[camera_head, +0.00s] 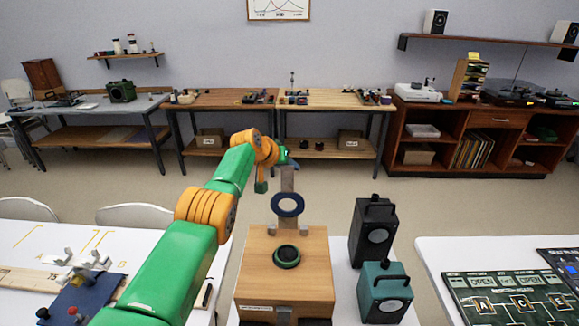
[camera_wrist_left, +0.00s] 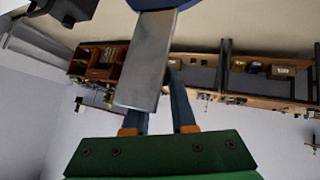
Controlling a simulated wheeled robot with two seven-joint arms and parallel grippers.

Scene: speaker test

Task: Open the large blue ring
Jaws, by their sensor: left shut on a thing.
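The large blue ring (camera_head: 288,205) stands upright above a wooden box (camera_head: 258,268), between small grey supports. A flat grey metal bar (camera_head: 287,180) rises from the top of the ring. My left gripper (camera_head: 279,165) is at the upper end of this bar and shut on it. In the left wrist view the bar (camera_wrist_left: 150,60) runs down to the blue fingers (camera_wrist_left: 160,105), and part of the blue ring (camera_wrist_left: 158,4) shows at the top edge. The exact finger contact is partly hidden. My right gripper is not in view.
A black round piece with a green rim (camera_head: 286,256) sits on the box top. A black speaker (camera_head: 373,228) and a teal speaker (camera_head: 384,290) stand close to the right. A white table (camera_head: 440,262) with dark panels is farther right. Workbenches line the back wall.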

